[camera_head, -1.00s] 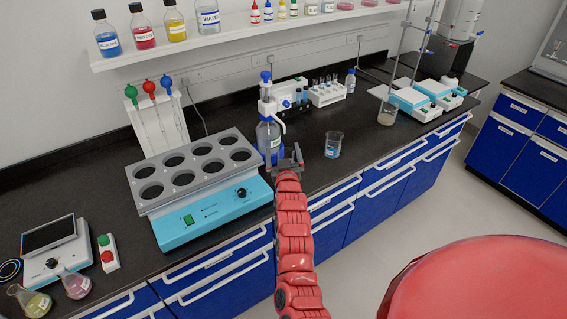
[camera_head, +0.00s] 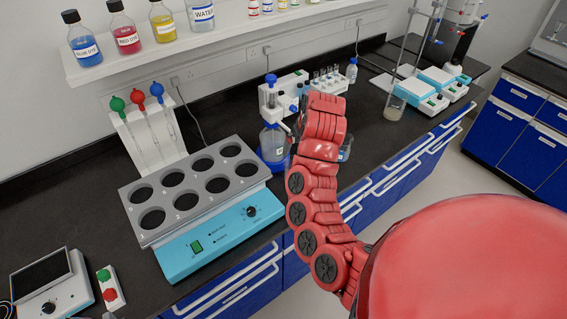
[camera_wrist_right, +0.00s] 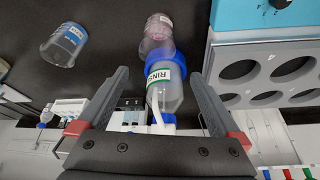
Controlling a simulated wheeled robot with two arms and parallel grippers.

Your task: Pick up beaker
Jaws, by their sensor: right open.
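A clear beaker with a blue label (camera_wrist_right: 63,42) stands on the black bench in the right wrist view, left of my right gripper. In the head view only a sliver of this beaker (camera_head: 345,150) shows past my red arm. A second clear vessel with a pink label (camera_wrist_right: 157,38) is beyond the bottle marked RINSE (camera_wrist_right: 166,92). My right gripper (camera_wrist_right: 160,74) is open, its fingers on either side of that bottle in the picture; contact cannot be told. The arm mostly hides this gripper in the head view. My left gripper is not in view.
The blue block with a grey holed top (camera_head: 197,180) stands left of my arm. A pipette stand (camera_head: 145,130) is behind it. Shelf bottles are above. A tube rack (camera_head: 328,82) and blue balances (camera_head: 410,92) stand farther right, near a retort stand. Bare bench lies between.

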